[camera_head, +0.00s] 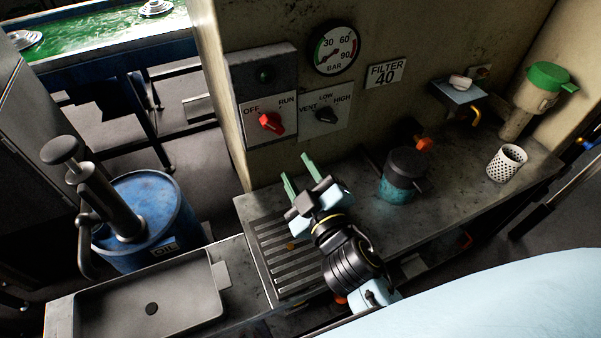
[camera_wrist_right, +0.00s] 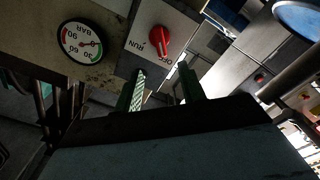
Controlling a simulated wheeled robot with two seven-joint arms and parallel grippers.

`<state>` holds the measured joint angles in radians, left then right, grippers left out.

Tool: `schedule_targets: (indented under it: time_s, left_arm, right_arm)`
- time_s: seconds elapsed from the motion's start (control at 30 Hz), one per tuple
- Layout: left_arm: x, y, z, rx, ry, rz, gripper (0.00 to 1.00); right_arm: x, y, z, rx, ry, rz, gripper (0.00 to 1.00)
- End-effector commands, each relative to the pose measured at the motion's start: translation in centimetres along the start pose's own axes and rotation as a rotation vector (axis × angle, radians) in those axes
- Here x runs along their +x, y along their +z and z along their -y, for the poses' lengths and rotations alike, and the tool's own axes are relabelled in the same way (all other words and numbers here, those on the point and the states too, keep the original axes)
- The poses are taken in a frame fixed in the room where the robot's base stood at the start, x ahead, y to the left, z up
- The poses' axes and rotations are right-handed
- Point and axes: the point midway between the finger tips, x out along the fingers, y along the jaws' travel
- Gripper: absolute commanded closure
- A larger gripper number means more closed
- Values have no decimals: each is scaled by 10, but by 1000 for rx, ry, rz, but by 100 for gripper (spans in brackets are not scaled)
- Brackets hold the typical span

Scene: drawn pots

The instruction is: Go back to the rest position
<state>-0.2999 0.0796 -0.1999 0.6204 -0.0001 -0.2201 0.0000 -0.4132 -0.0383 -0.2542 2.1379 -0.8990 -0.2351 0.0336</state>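My right gripper (camera_head: 294,168) is open and empty, above the slotted drain grate and in front of the wall panel. Its two green fingers stand apart with nothing between them, as the right wrist view (camera_wrist_right: 162,82) also shows. The red knob (camera_head: 271,122) on the OFF/RUN panel is up beyond the fingertips, apart from them; it seems to lean towards OFF. The red knob also shows in the right wrist view (camera_wrist_right: 158,40). My left gripper is not in view.
The slotted grate (camera_head: 262,232) lies below my right arm. A dark pot (camera_head: 405,165) with a teal base stands to the right, then a white perforated cup (camera_head: 506,163). A blue oil drum (camera_head: 150,215) with a pump and a grey tray (camera_head: 150,305) are at left. A pressure gauge (camera_head: 333,48) hangs above.

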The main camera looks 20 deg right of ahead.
Motion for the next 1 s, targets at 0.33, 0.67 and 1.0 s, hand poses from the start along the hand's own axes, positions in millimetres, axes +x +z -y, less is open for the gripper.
schedule_targets:
  time_s: [0.33, 0.67, 1.0]
  left_arm:
    - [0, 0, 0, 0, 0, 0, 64]
    - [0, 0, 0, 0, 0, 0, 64]
    - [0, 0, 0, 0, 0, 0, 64]
  right_arm:
    - [0, 1, 0, 2, 0, 3, 60]
    - [-33, 75, -14, 215, -52, 403, 60]
    - [-124, 129, 13, 448, -316, 921, 60]
